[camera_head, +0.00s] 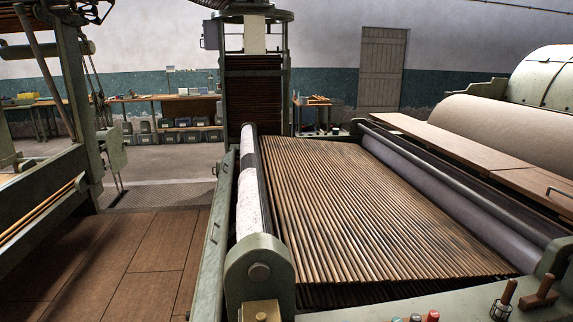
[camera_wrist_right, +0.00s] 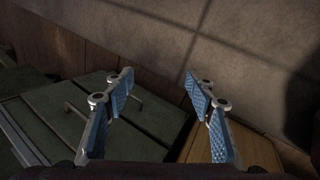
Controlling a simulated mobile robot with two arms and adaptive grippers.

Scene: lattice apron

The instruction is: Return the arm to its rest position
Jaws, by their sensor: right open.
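My right gripper (camera_wrist_right: 158,92) shows in the right wrist view with its two blue-padded fingers apart and nothing between them. Behind it are dark green panels (camera_wrist_right: 85,125) with a metal handle, a wooden board (camera_wrist_right: 250,150) and a grey-brown wall-like surface (camera_wrist_right: 240,50). The gripper looks clear of them, though the exact gap is hard to tell. Neither of my arms shows in the head view, and my left gripper is in no view.
In the head view, a slatted wooden lattice apron (camera_head: 365,205) slopes between a pale roller (camera_head: 250,185) and a grey roller (camera_head: 440,190). Green machine frames stand at left and right. The plank floor (camera_head: 140,245) at left is clear. A workbench (camera_head: 175,97) stands far back.

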